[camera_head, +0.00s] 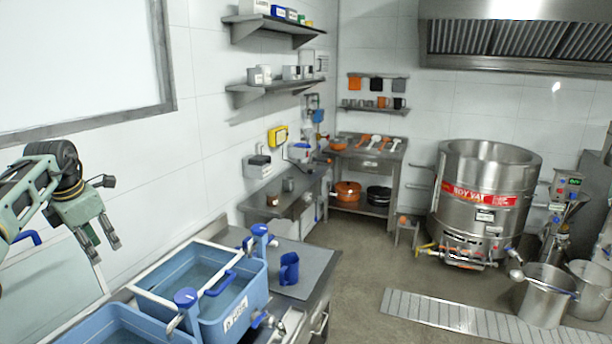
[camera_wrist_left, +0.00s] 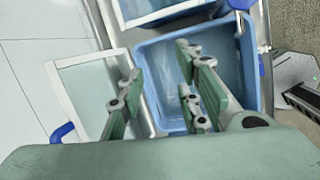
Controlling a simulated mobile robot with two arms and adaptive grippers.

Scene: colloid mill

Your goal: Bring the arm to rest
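My left gripper (camera_head: 102,240) hangs in the air at the left of the head view, with its fingers pointing down. Its fingers are apart with nothing between them. In the left wrist view the open fingers (camera_wrist_left: 158,95) show above a blue tub (camera_wrist_left: 148,62). My left gripper touches nothing that I can see. My right gripper is not in view.
Two blue tubs with blue-knobbed taps stand below; the farther one (camera_head: 250,290) has a white frame on it. A blue jug (camera_head: 289,268) stands on the steel counter (camera_head: 312,262). A steel vat (camera_head: 480,215) and buckets (camera_head: 546,300) stand right. The middle floor is clear.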

